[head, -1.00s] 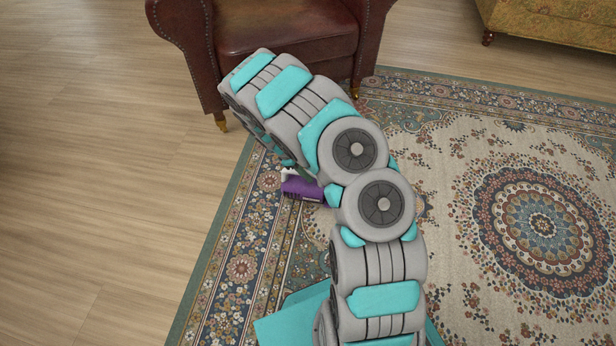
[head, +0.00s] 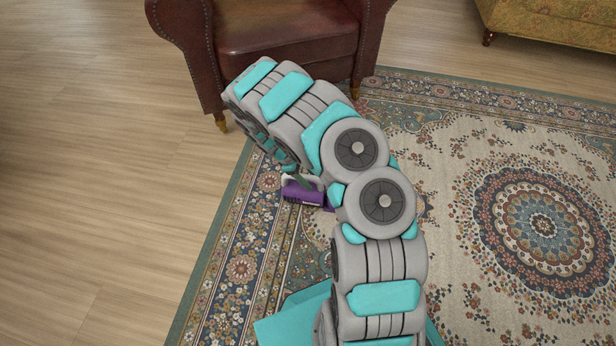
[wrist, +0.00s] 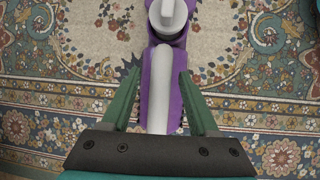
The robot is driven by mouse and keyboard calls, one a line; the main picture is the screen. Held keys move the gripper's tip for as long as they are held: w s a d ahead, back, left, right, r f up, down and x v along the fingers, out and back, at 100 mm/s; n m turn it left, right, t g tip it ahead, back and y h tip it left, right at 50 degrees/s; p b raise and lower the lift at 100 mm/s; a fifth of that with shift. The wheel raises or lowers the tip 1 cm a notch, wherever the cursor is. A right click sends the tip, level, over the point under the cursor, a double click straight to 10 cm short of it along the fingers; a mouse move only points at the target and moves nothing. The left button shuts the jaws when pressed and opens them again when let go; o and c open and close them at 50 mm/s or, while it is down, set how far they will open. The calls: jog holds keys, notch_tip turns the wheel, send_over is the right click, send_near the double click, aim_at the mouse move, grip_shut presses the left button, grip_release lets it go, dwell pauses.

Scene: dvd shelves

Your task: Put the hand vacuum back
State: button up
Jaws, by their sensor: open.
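The hand vacuum (head: 303,193) is purple with a pale grey handle. It is on the patterned rug below my arm, and my arm hides part of it in the head view. In the wrist view the hand vacuum (wrist: 158,90) runs up the middle of the picture. My gripper (wrist: 158,85) is open, with one green finger on each side of the grey handle. I see gaps between the fingers and the handle. In the head view my arm mostly hides the gripper.
The rug (head: 450,150) covers the floor around the vacuum. A brown leather armchair (head: 285,30) stands just behind my arm. A yellow-green upholstered seat (head: 555,25) is at the far right. Bare wood floor (head: 90,180) lies clear on the left.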

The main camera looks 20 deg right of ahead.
jog(key=shift+r, duration=0.1)
jog(key=p+v, duration=0.1)
jog(key=v, duration=1.1)
jog(key=s+d+r+m+y, duration=0.1)
jog(key=s+d+r+m, duration=0.15)
jog(key=s+r, duration=0.6)
jog(key=s+d+r+m, duration=0.1)
jog(key=s+r+m, duration=0.35)
jog(key=r, duration=0.75)
jog(key=s+a+r+m+y, duration=0.1)
jog(key=s+a+r, duration=0.1)
jog(key=s, duration=0.6)
jog(key=s+a+r+m+y, duration=0.1)
jog(key=s+a+r, duration=0.1)
jog(key=s, duration=0.7)
jog(key=s+a+r+m+y, duration=0.1)
jog(key=s+a+r+y, duration=0.1)
jog(key=s, duration=0.6)
jog(key=a+r, duration=0.1)
jog(key=a, duration=0.1)
jog(key=shift+s+a+m, duration=0.15)
jog(key=shift+a+m, duration=0.25)
jog(key=shift+r, duration=0.1)
